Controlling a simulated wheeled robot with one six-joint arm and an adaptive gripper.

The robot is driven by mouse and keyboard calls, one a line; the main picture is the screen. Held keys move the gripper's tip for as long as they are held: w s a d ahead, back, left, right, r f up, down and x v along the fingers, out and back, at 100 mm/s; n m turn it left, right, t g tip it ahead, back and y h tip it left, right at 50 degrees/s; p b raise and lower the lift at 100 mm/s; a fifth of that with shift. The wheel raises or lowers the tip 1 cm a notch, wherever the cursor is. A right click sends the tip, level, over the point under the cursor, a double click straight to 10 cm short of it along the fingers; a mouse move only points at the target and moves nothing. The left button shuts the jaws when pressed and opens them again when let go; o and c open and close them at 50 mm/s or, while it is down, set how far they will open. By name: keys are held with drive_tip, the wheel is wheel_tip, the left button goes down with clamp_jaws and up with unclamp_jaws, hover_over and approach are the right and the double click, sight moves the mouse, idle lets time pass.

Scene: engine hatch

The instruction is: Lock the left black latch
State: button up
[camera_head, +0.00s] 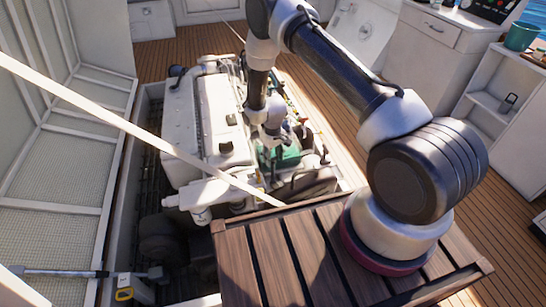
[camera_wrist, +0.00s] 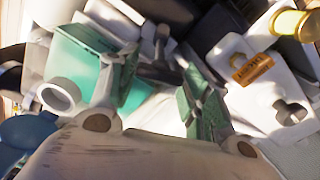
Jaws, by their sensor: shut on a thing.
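In the wrist view, a dark, T-shaped piece that looks like the black latch (camera_wrist: 161,48) shows between and just beyond my fingertips. My gripper (camera_wrist: 158,70) has its two green-padded fingers on either side of it, closed on it with some width between them. The exact contact is hard to make out. In the head view my gripper (camera_head: 272,138) reaches down into the engine hatch, beside the green box (camera_head: 286,157). The latch cannot be told apart there. The same box looks teal in the wrist view (camera_wrist: 85,68).
The white engine (camera_head: 198,125) fills the hatch left of my gripper. A wooden slatted platform (camera_head: 262,262) lies at the front. A pale bar (camera_head: 120,122) crosses diagonally over the hatch. In the wrist view, a yellow-capped cylinder (camera_wrist: 287,22) and white housing (camera_wrist: 262,95) stand right of my fingers.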

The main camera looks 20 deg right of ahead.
drive_tip(key=m, duration=0.4)
idle(0.7)
drive_tip(key=o, duration=1)
wheel_tip(320, 180, up, 12)
drive_tip(key=shift+r, duration=0.1)
